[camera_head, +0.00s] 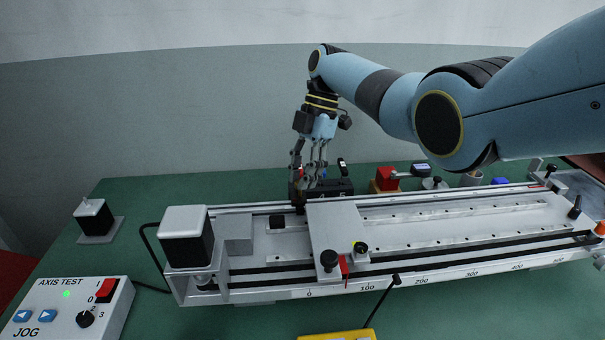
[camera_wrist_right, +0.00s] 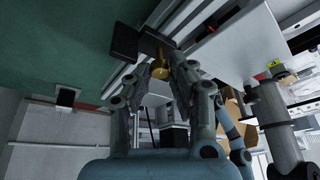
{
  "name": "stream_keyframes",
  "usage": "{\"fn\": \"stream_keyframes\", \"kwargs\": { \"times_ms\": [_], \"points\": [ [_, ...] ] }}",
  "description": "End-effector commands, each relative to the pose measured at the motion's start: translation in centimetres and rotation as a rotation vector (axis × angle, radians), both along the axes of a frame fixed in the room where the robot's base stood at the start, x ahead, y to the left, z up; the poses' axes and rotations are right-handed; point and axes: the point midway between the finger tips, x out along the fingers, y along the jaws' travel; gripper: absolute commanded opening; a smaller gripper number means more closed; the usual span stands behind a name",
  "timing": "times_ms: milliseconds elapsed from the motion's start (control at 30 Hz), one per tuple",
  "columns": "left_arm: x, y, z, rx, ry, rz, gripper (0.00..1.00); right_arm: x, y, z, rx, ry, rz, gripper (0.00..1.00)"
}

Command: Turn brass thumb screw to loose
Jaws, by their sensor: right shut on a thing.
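The brass thumb screw (camera_wrist_right: 160,70) shows between the fingertips of my right gripper (camera_wrist_right: 161,79) in the right wrist view. The fingers are closed on it from both sides. It sits against a dark block (camera_wrist_right: 149,42) at the gantry's edge. In the head view my right gripper (camera_head: 307,184) points down at the far side of the gantry (camera_head: 430,232), just behind the pale carriage plate (camera_head: 336,226). There the fingers and the rail hide most of the screw, and its turn angle cannot be told. My left gripper is in neither view.
A motor block (camera_head: 186,235) stands at the gantry's left end. The axis test box (camera_head: 70,305) is at the front left.

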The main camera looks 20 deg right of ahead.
Motion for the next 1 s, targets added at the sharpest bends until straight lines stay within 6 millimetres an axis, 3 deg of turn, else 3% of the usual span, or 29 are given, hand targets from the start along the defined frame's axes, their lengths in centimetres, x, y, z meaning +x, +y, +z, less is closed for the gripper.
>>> {"fn": "stream_keyframes", "kwargs": {
  "times_ms": [33, 200, 567, 1000],
  "points": [
    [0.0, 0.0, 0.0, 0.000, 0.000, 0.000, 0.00, -0.1, 0.0, -0.1, 0.000, 0.003, 0.000, 0.24],
    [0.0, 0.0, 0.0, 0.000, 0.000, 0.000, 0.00, -0.1, 0.0, -0.1, 0.000, 0.002, 0.000, 0.44],
    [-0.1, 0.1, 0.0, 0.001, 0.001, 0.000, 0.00, 0.2, -0.3, 0.8, 0.000, -0.001, -0.001, 0.44],
    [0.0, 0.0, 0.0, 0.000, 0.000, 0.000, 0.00, 1.7, -3.5, 9.1, 0.000, -0.002, -0.002, 0.44]
  ]
}}
